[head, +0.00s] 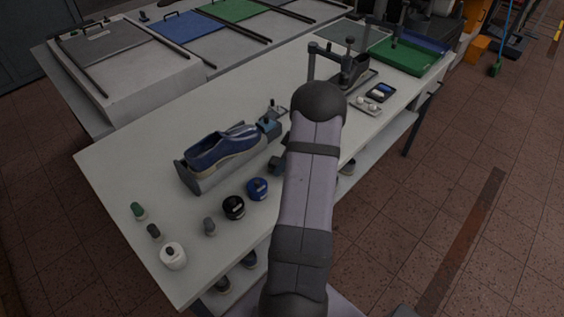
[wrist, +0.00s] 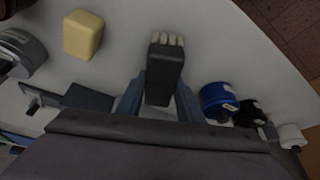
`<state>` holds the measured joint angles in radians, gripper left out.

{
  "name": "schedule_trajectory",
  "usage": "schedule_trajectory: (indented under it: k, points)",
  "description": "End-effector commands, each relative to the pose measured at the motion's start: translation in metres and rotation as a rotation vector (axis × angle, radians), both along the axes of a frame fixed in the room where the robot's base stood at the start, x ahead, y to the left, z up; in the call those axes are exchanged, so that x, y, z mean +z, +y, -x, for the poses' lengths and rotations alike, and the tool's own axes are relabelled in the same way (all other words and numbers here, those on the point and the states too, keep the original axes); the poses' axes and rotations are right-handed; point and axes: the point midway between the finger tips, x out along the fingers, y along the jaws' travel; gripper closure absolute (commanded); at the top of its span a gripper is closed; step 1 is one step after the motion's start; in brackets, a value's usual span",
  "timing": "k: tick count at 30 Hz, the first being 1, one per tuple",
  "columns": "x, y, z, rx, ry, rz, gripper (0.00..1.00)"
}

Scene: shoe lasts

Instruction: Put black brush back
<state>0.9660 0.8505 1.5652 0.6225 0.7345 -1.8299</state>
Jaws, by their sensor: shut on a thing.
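In the wrist view my gripper (wrist: 164,90) is shut on the black brush (wrist: 165,72). Its blue-grey fingers lie on either side of the dark block, and a row of pale bristles shows at the brush's far end. The white table surface shows around and beyond it. I cannot tell how high the brush is above the table. In the head view my arm covers much of the area around the gripper, and I cannot make out the brush there.
A blue shoe (head: 222,148) sits on a grey stand. Blue (head: 258,188), black (head: 234,207) and white tins (head: 173,255) stand toward the table's near edge, with small bottles (head: 138,211) nearby. A yellow block (wrist: 83,36) lies left of the brush.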

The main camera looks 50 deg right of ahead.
Motion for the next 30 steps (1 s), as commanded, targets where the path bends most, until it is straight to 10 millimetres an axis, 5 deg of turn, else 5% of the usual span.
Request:
schedule_trajectory:
  k: [12,13,15,30]
  points:
    - [-0.004,-0.0006,-0.0005,-0.001,-0.002,0.001,0.88]
    - [-0.0038,-0.0005,-0.0003,-0.001,-0.001,0.002,0.65]
    - [-0.0027,-0.0004,-0.0003,-0.001,-0.001,0.002,0.48]
    - [0.0027,-0.0014,0.0003,-0.001,-0.002,0.002,0.48]
